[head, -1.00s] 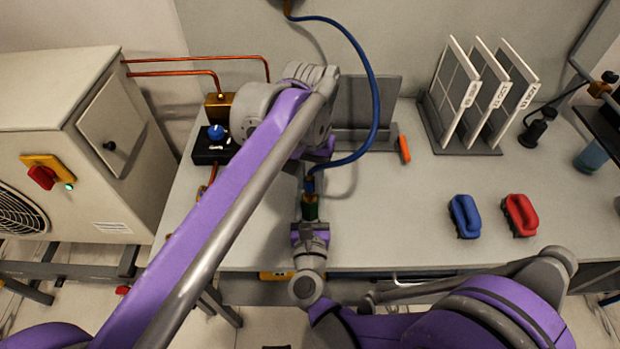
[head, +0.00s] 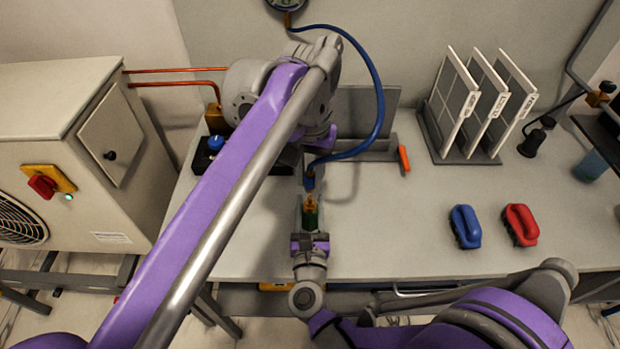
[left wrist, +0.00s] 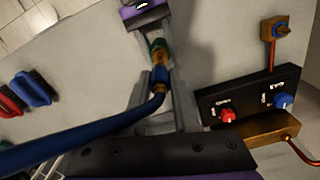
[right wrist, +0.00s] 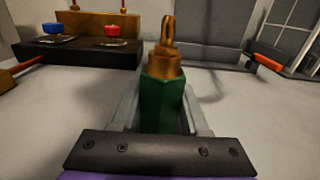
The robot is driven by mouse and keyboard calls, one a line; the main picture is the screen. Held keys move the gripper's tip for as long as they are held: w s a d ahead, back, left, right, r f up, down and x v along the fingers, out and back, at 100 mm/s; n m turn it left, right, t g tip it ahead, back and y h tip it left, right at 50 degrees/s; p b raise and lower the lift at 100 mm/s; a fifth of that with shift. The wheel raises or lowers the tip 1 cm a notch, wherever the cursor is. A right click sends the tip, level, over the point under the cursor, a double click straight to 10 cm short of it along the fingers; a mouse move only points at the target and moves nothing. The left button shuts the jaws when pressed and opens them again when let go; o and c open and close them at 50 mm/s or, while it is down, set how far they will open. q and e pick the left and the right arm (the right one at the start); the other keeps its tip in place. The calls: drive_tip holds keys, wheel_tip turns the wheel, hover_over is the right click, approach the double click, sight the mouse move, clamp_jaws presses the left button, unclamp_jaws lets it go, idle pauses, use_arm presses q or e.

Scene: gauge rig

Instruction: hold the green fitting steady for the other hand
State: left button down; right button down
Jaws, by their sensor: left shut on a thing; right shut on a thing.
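The green fitting (right wrist: 163,105) stands upright with a bare brass tip in the right wrist view. My right gripper (head: 310,232) is shut on its green body, with a finger on either side. The fitting also shows in the head view (head: 310,217). My left gripper (left wrist: 160,98) is shut on the blue hose end (left wrist: 160,76), which shows in the head view (head: 309,183) just beyond the brass tip. In the left wrist view the hose end lines up with the brass, but that view hides any gap. The right wrist view shows no hose on the tip.
The blue hose (head: 379,100) loops up to a gauge (head: 287,3) on the wall. A black block with red and blue knobs (left wrist: 250,98) is beside my left gripper. A blue handled block (head: 465,226), a red one (head: 521,224) and a panel rack (head: 440,145) are to the right.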

sight(310, 222)
use_arm(q)
drive_tip(key=shift+r, duration=0.2)
use_arm(e)
drive_tip(key=shift+c, duration=1.7)
unclamp_jaws()
drive_tip(key=s, duration=0.7)
drive_tip(key=shift+s, duration=0.3)
use_arm(q)
drive_tip(key=shift+r, duration=0.1)
use_arm(e)
drive_tip(key=shift+r, duration=0.1)
use_arm(q)
wheel_tip(310, 222, up, 6)
drive_tip(key=p, duration=0.6)
drive_tip(key=shift+r, duration=0.25)
use_arm(e)
wheel_tip(310, 222, up, 7)
